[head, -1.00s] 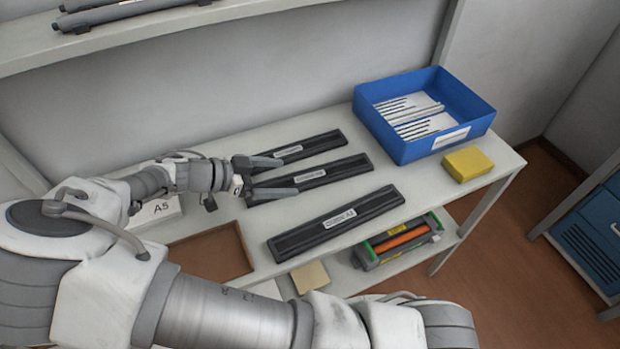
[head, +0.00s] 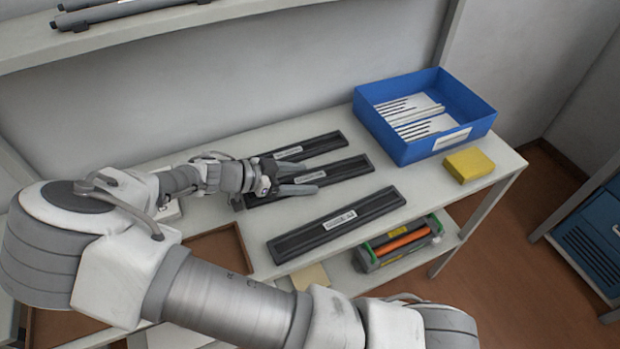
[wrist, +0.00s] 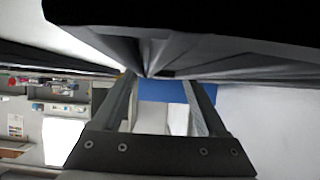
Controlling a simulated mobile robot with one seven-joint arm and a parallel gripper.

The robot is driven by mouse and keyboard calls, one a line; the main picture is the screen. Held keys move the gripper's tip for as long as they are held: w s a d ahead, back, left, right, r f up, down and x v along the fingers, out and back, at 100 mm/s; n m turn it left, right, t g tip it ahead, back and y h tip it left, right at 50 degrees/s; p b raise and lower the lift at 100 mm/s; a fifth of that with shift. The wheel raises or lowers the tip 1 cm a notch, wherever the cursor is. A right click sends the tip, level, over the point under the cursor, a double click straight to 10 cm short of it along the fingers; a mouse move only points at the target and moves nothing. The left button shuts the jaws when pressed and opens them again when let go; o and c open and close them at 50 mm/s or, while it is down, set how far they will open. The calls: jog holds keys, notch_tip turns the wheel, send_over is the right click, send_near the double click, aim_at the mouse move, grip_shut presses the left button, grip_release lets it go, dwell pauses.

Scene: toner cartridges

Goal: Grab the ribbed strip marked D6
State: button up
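Three black ribbed strips lie side by side on the white shelf top: a back strip (head: 322,143), a middle strip (head: 352,167) and a front strip (head: 372,207). Each bears a small pale label, but the markings are too small to read, so I cannot tell which is D6. My gripper (head: 314,176) is over the middle strip, its fingers apart with nothing seen held between them. It hides part of that strip and its label. In the wrist view my open fingers (wrist: 160,80) point ahead, with a dark strip surface (wrist: 235,42) close across the top.
A blue bin (head: 478,108) with white and dark slips stands at the right, beside a yellow block (head: 469,164). A brown tray (head: 238,262) lies at front left. A toner unit (head: 402,241) sits on the lower shelf. Another shelf (head: 30,62) runs above.

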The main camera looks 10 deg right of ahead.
jog(key=c, duration=1)
jog(key=shift+r, duration=0.1)
